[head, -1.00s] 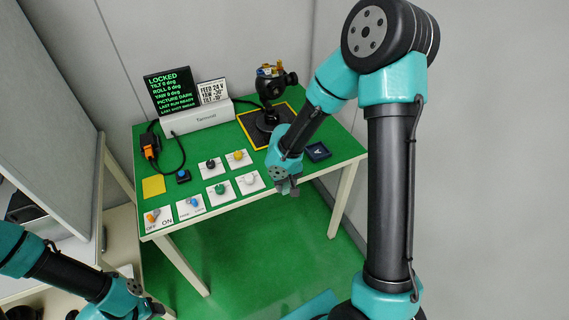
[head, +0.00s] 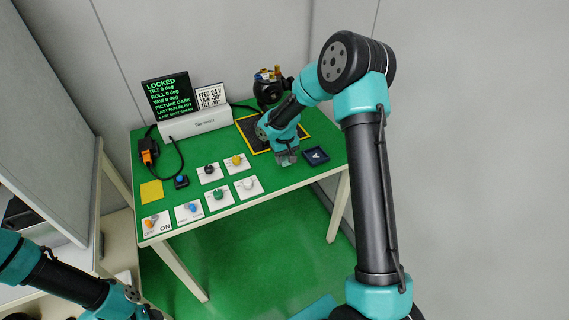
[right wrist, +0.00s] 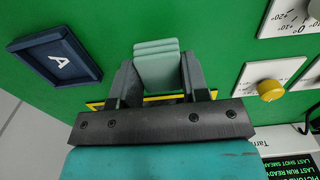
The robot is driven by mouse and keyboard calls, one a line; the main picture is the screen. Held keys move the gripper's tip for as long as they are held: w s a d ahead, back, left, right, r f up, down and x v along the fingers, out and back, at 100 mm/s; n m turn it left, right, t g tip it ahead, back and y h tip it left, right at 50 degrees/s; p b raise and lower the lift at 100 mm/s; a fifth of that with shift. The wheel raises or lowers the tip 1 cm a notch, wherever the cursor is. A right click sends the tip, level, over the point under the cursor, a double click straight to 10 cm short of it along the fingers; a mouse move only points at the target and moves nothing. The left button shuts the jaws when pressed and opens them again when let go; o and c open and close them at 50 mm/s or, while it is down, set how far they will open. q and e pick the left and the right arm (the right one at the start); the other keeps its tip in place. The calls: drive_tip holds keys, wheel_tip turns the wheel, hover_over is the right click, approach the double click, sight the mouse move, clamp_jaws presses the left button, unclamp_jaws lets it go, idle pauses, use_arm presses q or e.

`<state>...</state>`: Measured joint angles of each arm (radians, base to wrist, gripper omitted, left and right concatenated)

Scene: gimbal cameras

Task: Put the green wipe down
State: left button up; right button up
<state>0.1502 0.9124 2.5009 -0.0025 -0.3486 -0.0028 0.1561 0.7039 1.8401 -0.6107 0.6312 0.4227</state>
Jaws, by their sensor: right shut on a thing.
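The green wipe (right wrist: 157,62) is a pale green folded pad with stacked layers. In the right wrist view it sits between the two dark fingers of my right gripper (right wrist: 157,82), which is shut on it. In the head view my right gripper (head: 286,159) is over the green table (head: 240,215), just left of the dark blue tray marked A (head: 316,157) and in front of the yellow-edged black mat (head: 309,131). I cannot tell whether the wipe touches the table. My left gripper (head: 146,308) is at the bottom left, away from the table; its jaws are unclear.
A camera on a gimbal (head: 268,88) stands behind my right gripper. White cards with knobs (head: 247,187) lie left of it. A lit screen (head: 168,95), a white terminal box (head: 195,122) and a yellow square (head: 151,192) are further left. Bare green table lies around the tray.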

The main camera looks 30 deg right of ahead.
sight(284, 163)
drive_tip(key=shift+f, duration=0.1)
drive_tip(key=shift+f, duration=1.65)
drive_tip(key=shift+f, duration=0.1)
drive_tip(key=o, duration=0.8)
wheel_tip(284, 163, up, 12)
drive_tip(key=shift+r, duration=0.15)
